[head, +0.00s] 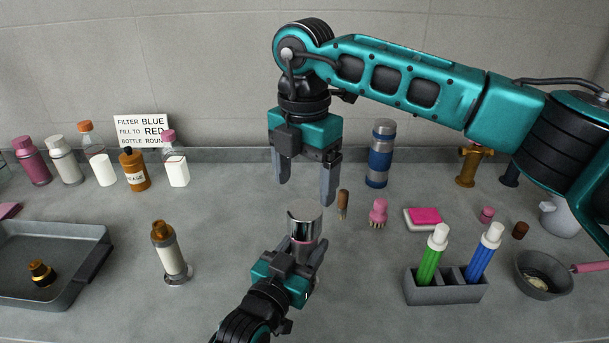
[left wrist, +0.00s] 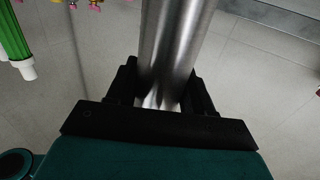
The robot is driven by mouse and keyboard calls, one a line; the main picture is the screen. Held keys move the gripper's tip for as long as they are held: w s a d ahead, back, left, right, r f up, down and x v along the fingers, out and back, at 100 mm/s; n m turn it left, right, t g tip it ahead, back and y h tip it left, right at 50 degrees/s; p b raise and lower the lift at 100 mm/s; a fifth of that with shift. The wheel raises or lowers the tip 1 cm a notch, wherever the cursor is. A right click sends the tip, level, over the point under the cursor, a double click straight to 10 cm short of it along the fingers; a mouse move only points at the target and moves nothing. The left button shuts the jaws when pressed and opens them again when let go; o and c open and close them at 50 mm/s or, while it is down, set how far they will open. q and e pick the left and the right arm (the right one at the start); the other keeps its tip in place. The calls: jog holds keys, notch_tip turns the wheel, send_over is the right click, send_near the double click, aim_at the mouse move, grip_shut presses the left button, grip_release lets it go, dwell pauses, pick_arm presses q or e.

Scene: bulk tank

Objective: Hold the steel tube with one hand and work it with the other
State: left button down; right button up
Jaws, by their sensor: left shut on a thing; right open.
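The steel tube (head: 304,220) stands about upright near the middle of the counter in the head view, with a shiny silver top. My left gripper (head: 305,256) is shut around its lower part. In the left wrist view the tube (left wrist: 175,50) runs up between the two black fingers (left wrist: 160,95). My right gripper (head: 306,192) is open and empty, pointing down just above the tube's top. Its fingers look apart from the tube. The lower end of the tube is hidden behind my left gripper.
A grey tray (head: 85,235) with a dark brown-and-gold fitting (head: 42,273) lies at left. A cream cylinder with a brown top (head: 168,248) stands left of the tube. A grey rack (head: 445,290) holds a green and a blue tube at right. Several bottles and a sign (head: 141,130) line the back.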

aim_at(305, 209)
jog(key=shift+f+m, duration=0.1)
jog(key=shift+m, duration=0.5)
jog(key=shift+f, duration=0.25)
notch_tip(305, 209, down, 7)
jog(key=shift+f, duration=0.2)
jog(key=shift+c, duration=0.3)
